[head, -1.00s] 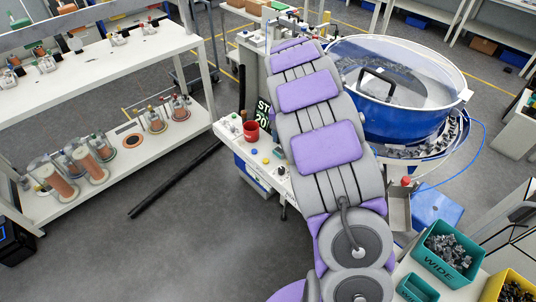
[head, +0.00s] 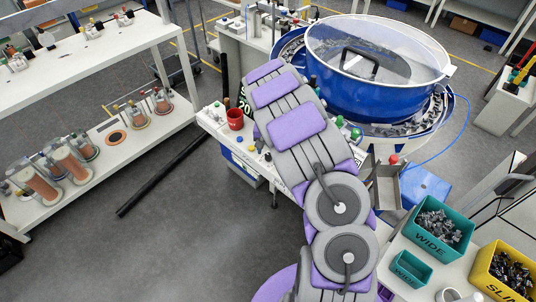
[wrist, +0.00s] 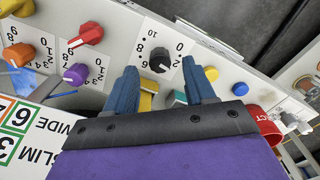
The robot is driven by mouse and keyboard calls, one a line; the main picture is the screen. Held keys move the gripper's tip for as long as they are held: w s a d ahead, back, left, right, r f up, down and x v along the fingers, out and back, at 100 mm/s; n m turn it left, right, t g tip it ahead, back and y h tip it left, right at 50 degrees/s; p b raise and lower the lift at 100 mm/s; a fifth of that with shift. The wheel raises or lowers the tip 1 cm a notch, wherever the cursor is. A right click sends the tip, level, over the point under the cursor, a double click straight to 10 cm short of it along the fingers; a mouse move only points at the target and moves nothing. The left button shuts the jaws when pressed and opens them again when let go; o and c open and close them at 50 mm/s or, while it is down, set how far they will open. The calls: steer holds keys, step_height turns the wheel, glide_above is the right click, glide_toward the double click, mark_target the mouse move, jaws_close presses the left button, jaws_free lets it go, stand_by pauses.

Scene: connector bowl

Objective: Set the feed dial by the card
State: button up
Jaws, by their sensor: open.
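In the wrist view my gripper (wrist: 159,68) is open, with its two blue fingers apart. A black dial (wrist: 160,60) with a pale pointer mark shows between the fingertips on a white panel (wrist: 118,38); I cannot tell whether they touch it. Numbers from 0 to 10 ring it. A white card (wrist: 32,132) at lower left reads upside down "SLIM" and "WIDE", with coloured boxed numbers, partly cut off. In the head view my arm hides the gripper and the dials.
The panel also carries a yellow button (wrist: 211,73), a blue button (wrist: 240,89) and a red cup-like part (wrist: 265,124). In the head view, a blue bowl feeder (head: 365,85) stands behind the arm. Teal WIDE bins (head: 440,228) and a yellow bin (head: 503,268) sit at right.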

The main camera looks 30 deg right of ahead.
mark_target(268, 157)
steer(key=shift+f, duration=1.45)
jaws_close()
